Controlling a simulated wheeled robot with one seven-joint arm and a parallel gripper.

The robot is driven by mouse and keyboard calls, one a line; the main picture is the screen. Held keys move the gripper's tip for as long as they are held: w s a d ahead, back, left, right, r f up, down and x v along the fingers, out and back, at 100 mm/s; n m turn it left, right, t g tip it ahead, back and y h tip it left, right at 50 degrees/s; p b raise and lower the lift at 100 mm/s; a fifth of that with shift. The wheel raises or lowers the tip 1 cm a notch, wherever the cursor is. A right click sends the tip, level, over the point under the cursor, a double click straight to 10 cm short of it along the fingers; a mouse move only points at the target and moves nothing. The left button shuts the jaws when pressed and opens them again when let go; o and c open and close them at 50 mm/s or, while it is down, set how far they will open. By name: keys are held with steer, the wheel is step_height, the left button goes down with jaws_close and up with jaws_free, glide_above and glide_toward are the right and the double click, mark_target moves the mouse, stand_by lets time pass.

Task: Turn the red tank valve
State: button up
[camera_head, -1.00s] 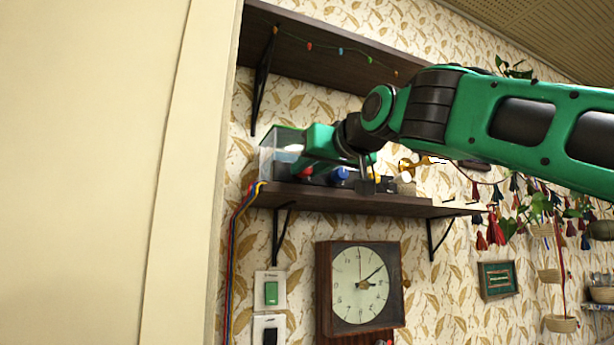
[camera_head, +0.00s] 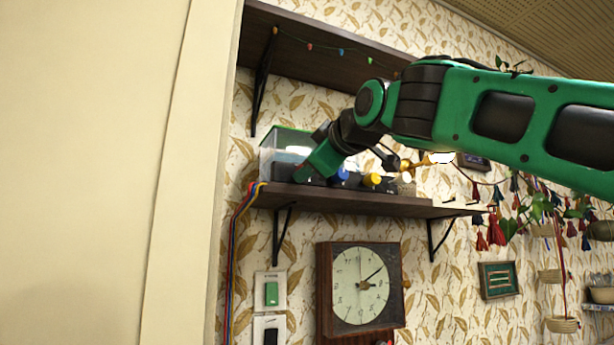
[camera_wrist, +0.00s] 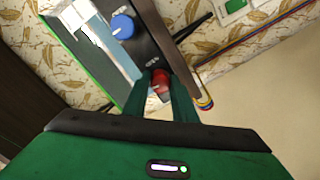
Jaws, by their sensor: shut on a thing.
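The red tank valve (camera_wrist: 161,80) is a small red knob on the dark front strip of the tank, between my fingers in the wrist view. My gripper (camera_wrist: 162,92) is shut on it, one green finger on each side. In the head view my gripper (camera_head: 308,168) slants down to the left at the tank's front and hides the red valve. The clear tank (camera_head: 279,145) with a green rim stands on the shelf. Its blue knob (camera_head: 340,177) also shows in the wrist view (camera_wrist: 123,26).
A yellow knob (camera_head: 371,180) sits right of the blue one. The lower shelf (camera_head: 350,201) runs below and an upper shelf (camera_head: 330,57) runs above. Coloured cables (camera_head: 233,240) hang at the shelf's left end. A clock (camera_head: 360,286) hangs below.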

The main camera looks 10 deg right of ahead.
steer(key=shift+f+n, duration=0.2)
steer(key=shift+n, duration=0.9)
steer(key=o, duration=1)
steer(key=shift+o, duration=0.2)
steer(key=shift+r, duration=0.1)
steer(key=v, duration=1)
steer(key=shift+s, duration=0.35)
steer(key=shift+d, duration=0.1)
